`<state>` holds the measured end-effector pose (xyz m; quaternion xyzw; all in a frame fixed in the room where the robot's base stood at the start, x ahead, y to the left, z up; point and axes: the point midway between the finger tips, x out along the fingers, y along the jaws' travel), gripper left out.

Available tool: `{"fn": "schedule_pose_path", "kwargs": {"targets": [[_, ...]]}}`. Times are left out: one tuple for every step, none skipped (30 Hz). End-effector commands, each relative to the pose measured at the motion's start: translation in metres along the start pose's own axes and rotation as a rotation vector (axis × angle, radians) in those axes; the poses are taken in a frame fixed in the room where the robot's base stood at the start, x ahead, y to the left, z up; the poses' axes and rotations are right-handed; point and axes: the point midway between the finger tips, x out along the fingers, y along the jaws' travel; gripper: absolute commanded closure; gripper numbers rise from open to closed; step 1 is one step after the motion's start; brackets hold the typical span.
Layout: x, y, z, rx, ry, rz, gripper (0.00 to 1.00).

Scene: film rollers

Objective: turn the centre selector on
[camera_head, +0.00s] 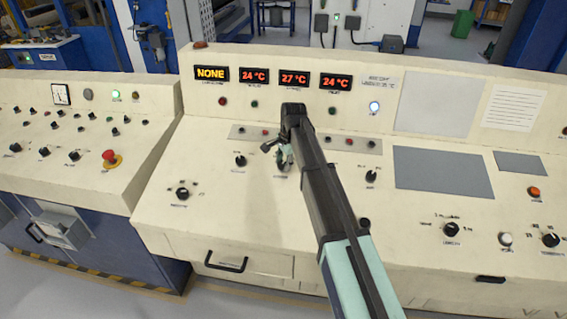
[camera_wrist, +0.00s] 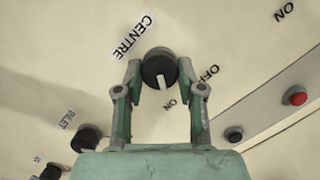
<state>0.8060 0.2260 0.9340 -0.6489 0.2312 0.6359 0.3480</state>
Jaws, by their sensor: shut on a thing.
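The centre selector (camera_wrist: 160,66) is a round black knob with a white pointer mark, beside the printed label CENTRE in the wrist view. Its white mark points down in that view, close to the ON label; the OFF label is to its right. My gripper (camera_wrist: 160,82) has a finger on each side of the knob and is shut on it. In the head view my gripper (camera_head: 284,158) is down at the sloped cream panel, and it and the arm hide most of the selector.
A similar black knob (camera_head: 240,160) is left of my gripper and another (camera_head: 371,176) is right. A strip with a red button (camera_wrist: 298,98) and a black button (camera_wrist: 234,134) runs nearby. Displays (camera_head: 294,79) stand behind. A red emergency button (camera_head: 109,157) is far left.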

Motion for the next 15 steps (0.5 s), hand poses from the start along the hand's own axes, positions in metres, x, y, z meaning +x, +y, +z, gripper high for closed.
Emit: {"fn": "schedule_pose_path", "kwargs": {"targets": [[0.0008, 0.0009, 0.0000, 0.006, 0.000, 0.000, 0.96], [0.0007, 0.0009, -0.0001, 0.007, 0.000, 0.000, 0.96], [0.0007, 0.0008, -0.0001, 0.009, 0.000, 0.000, 0.96], [0.0007, 0.0008, -0.0001, 0.010, 0.000, -0.001, 0.96], [0.0007, 0.0008, -0.0001, 0.010, 0.000, -0.001, 0.96], [0.0007, 0.0008, -0.0001, 0.011, 0.000, -0.001, 0.96], [0.0007, 0.0008, -0.0002, 0.011, 0.000, -0.001, 0.96], [0.0007, 0.0008, -0.0002, 0.010, 0.000, 0.000, 0.96], [0.0007, 0.0008, -0.0002, 0.010, 0.000, 0.000, 0.96], [0.0007, 0.0008, -0.0002, 0.010, 0.000, 0.000, 0.96], [0.0007, 0.0008, -0.0002, 0.010, 0.000, 0.000, 0.96], [0.0007, 0.0008, -0.0002, 0.010, 0.000, 0.000, 0.96], [0.0007, 0.0008, -0.0002, 0.010, 0.000, 0.000, 0.58], [0.0007, 0.0008, -0.0002, 0.010, 0.000, 0.000, 0.47], [0.0006, 0.0008, -0.0002, 0.010, 0.000, 0.000, 0.36]]}}
